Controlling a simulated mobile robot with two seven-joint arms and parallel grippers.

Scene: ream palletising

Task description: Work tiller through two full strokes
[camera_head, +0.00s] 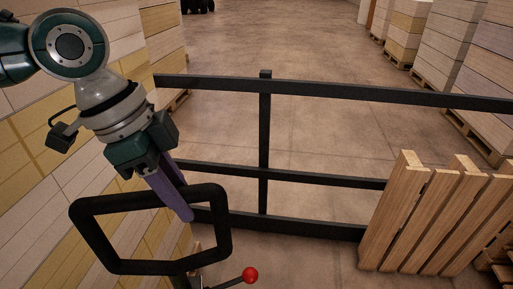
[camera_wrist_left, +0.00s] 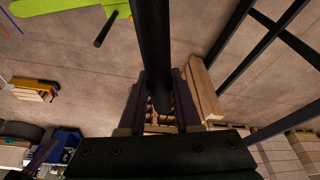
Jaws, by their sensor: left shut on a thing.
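The tiller (camera_head: 93,246) is a black rounded loop handle at the lower left of the head view. Its lower stem runs out of the bottom edge. A thin lever with a red ball knob (camera_head: 250,274) stands beside it. My left gripper (camera_head: 182,204) comes down from above, and its purple fingers are shut on the loop's upper bar. In the left wrist view the black bar (camera_wrist_left: 153,45) of the tiller runs between the two fingers (camera_wrist_left: 158,105). The truck below the tiller is mostly hidden. My right gripper is not in view.
A black rail fence (camera_head: 265,140) crosses ahead of the tiller. Wooden pallets (camera_head: 425,220) lean at the right. Stacked boxes (camera_head: 40,175) stand close on the left, with more stacks (camera_head: 470,60) at the far right.

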